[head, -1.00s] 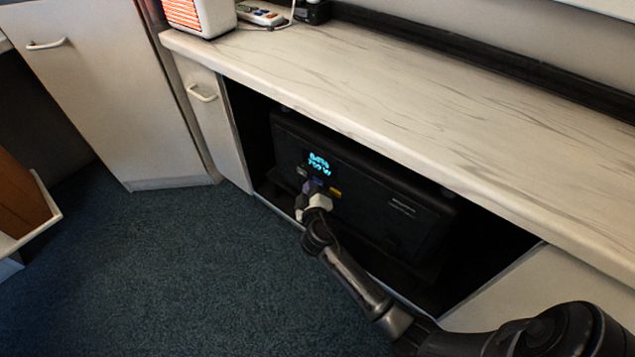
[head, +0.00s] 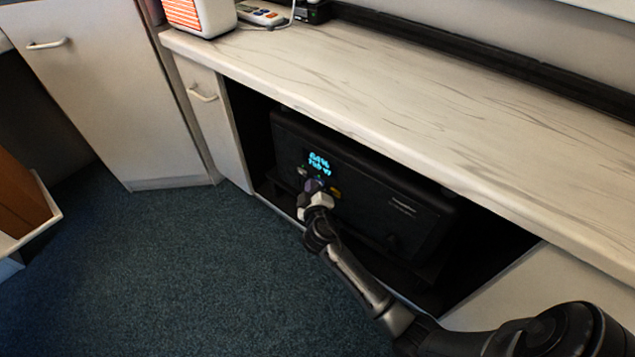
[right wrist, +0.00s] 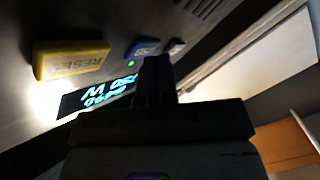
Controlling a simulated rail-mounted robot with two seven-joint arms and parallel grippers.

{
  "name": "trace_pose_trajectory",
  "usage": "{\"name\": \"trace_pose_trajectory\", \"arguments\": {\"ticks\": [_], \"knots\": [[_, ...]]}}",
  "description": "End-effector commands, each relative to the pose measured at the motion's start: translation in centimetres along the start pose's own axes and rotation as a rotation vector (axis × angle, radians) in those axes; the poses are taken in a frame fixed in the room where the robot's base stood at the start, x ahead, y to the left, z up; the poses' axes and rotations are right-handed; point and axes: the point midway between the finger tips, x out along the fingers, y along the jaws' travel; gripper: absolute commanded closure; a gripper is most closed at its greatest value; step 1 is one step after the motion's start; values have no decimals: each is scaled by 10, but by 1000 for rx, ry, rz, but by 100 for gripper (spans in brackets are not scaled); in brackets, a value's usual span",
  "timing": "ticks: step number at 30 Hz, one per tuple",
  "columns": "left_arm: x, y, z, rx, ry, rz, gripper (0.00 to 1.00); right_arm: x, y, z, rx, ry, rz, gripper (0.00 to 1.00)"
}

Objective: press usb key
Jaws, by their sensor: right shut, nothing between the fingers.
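A black power unit (head: 375,183) sits in the open bay under the counter, with a lit blue display (head: 320,162) on its front. In the right wrist view, a blue key (right wrist: 142,47), which seems to be marked USB, lies between a yellow RESET key (right wrist: 70,60) and a small grey key (right wrist: 177,46). My right gripper (head: 314,188) is shut and empty at the unit's front, just below the display. In the right wrist view its fingertips (right wrist: 156,62) are close to the blue key; contact cannot be told. My left gripper is not in view.
The counter top (head: 400,100) overhangs the bay just above the unit. A white cabinet door (head: 212,115) bounds the bay on the left. The carpet (head: 190,270) in front is clear. A white and orange appliance (head: 200,15) stands on the counter's far left.

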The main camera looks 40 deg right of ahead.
Motion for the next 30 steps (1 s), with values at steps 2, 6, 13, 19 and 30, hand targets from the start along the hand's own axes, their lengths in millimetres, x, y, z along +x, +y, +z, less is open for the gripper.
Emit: {"name": "trace_pose_trajectory", "arguments": {"ticks": [2, 6, 13, 19, 30], "knots": [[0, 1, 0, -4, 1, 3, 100, -1, -1, 0, 0, -1, 0, 100], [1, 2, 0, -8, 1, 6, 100, -5, -4, -3, 1, -1, 0, 100], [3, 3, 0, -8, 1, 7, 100, -11, -8, -8, 1, -1, 0, 100], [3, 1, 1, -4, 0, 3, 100, -12, -8, -8, 0, -1, 0, 100], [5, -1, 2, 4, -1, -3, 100, -18, -14, -12, 1, 0, -1, 100]]}}
